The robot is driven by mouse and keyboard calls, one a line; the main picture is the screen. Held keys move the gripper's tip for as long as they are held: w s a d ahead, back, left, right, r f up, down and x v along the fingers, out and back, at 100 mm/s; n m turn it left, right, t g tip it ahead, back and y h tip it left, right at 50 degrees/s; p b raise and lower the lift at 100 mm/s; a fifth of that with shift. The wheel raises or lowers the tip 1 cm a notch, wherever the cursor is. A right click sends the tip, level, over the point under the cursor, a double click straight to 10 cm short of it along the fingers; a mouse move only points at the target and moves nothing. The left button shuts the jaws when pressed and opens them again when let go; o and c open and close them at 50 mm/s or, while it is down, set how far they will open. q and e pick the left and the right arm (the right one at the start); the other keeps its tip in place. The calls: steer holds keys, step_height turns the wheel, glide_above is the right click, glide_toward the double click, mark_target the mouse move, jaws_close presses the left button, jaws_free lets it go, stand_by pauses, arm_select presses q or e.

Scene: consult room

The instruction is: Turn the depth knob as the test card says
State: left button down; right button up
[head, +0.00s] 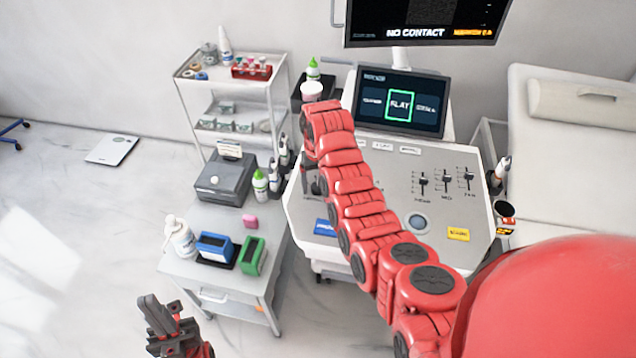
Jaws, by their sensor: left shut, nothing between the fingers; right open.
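The console (384,178) has a slanted grey panel. My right arm crosses it and bends down over its left part. Dark parts that look like my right gripper (312,183) show low at the panel's left, partly hidden by the arm. It looks open; its fingertips are unclear. I cannot make out the depth knob, which may be behind the arm or gripper. The console screen (401,101) has a green-framed middle tile that seems to read "FLAT". No test card is clearly identifiable. My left gripper (160,318) is shut and empty at the lower left, away from the console.
A side table (190,268) holds a grey box (224,180), bottles and blue and green holders. A shelf cart (232,100) stands behind it. Sliders (446,181) and a round control (418,222) sit on the panel. A couch (575,150) is at right.

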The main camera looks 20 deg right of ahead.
step_height(320, 180, up, 10)
steer(key=p, duration=0.5)
step_height(320, 180, up, 7)
glide_above(319, 186)
steer(key=shift+a+r, duration=0.15)
steer(key=shift+r, duration=0.05)
